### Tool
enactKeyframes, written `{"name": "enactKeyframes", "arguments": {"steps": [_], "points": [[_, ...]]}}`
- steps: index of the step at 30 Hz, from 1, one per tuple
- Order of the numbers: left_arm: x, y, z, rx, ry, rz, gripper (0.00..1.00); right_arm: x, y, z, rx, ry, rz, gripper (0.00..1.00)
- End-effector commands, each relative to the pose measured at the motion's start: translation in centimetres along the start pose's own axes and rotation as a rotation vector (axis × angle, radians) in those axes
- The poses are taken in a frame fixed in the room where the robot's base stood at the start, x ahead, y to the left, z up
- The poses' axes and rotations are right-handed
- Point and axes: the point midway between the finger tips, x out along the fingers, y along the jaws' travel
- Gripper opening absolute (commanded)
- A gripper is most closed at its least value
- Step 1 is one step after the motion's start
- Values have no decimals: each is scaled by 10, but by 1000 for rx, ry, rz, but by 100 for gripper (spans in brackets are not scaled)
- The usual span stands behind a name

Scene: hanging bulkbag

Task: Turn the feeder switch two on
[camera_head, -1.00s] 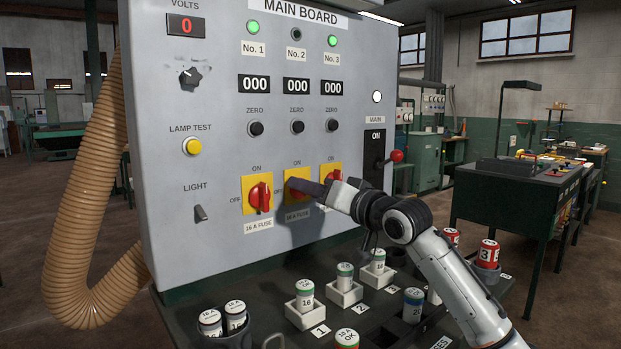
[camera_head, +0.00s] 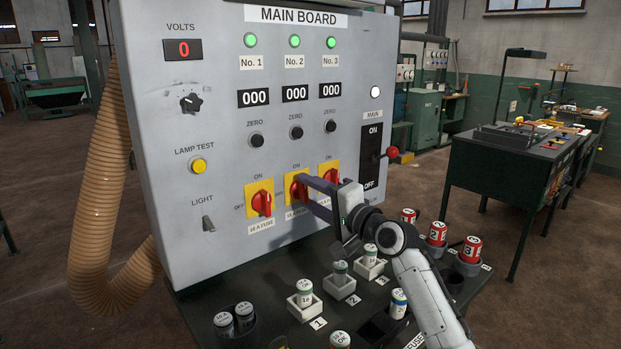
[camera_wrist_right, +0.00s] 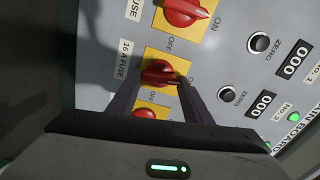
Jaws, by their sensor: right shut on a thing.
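Feeder switch two (camera_head: 296,192) is the middle of three red rotary knobs on yellow plates, low on the grey main board. Its handle stands about upright, toward ON. My right gripper (camera_head: 306,184) reaches in from the right and is shut on this knob. In the right wrist view, the two dark fingers (camera_wrist_right: 166,84) lie on either side of the red knob (camera_wrist_right: 160,71). The No. 2 lamp (camera_head: 294,41) above it glows green. My left gripper is not in view.
Switch one (camera_head: 261,203) and switch three (camera_head: 330,176) flank the knob closely, both handles upright. The main lever (camera_head: 391,152) sticks out to the right.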

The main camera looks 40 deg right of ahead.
Motion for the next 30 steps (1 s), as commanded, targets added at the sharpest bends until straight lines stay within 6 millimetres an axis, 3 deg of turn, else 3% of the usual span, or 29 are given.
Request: {"name": "enactKeyframes", "arguments": {"steps": [9,28,29,30], "points": [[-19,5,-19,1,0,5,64,0,-1,0,150,0,1,23],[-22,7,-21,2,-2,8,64,0,2,0,194,-1,0,23],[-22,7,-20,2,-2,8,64,0,2,0,194,-1,0,50],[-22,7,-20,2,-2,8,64,0,2,0,194,-1,0,57]]}}
